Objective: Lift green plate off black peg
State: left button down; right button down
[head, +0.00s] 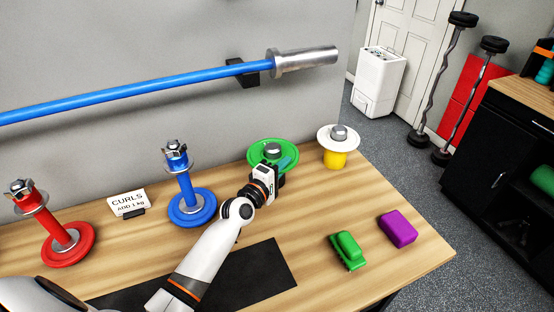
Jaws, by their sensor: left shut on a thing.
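The green plate (258,152) is at the back of the wooden table, with a grey round knob (272,149) showing at its centre. The black peg cannot be made out; the plate and my gripper hide what is below. My left gripper (285,166) reaches in from the lower left and is shut on the near right edge of the green plate. I cannot tell whether the plate is raised. My right gripper is not in view.
Right of the plate stands a yellow stand with a white disc (325,135). To the left are a blue plate stand (192,210), a red one (68,247) and a sign (128,202). A green brush (347,250) and purple block (398,229) lie front right.

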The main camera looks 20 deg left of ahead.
pick_arm(q)
notch_tip(320, 180, up, 10)
jog(key=shift+f+p, duration=0.25)
jog(key=shift+p, duration=0.65)
jog(key=shift+r, duration=0.45)
jog(key=shift+f, duration=0.1)
